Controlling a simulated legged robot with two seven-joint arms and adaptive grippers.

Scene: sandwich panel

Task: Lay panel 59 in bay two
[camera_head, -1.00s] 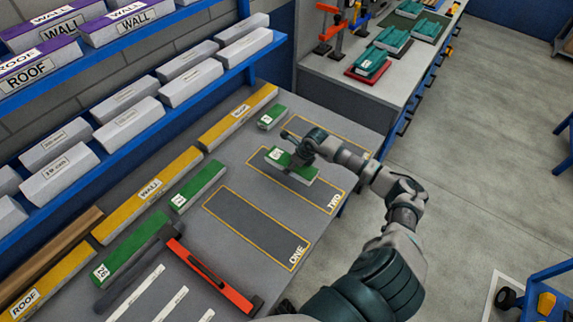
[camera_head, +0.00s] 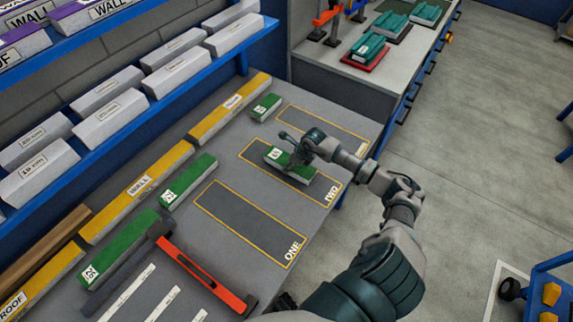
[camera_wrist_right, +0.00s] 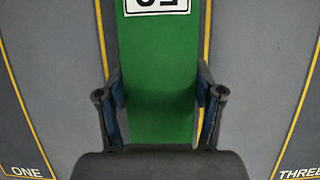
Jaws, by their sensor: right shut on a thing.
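Panel 59 (camera_head: 302,171) is a green bar with a white label. It lies within the yellow outline of bay two (camera_head: 257,156), lengthwise along it. In the right wrist view the panel (camera_wrist_right: 158,70) shows between yellow lines, its label upside down and partly cut off. My right gripper (camera_head: 289,165) is shut on the panel, with a finger at each long side in the wrist view (camera_wrist_right: 160,98). I cannot tell whether its underside touches the bench. My left gripper is not in view.
Bay one (camera_head: 245,222) and bay three (camera_head: 345,130) are empty on either side. Other green panels (camera_head: 265,107) (camera_head: 188,182) (camera_head: 120,248) lie along yellow bars (camera_head: 150,188). A red-orange tool (camera_head: 205,278) lies in front. A blue shelf (camera_head: 150,118) with grey blocks stands behind.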

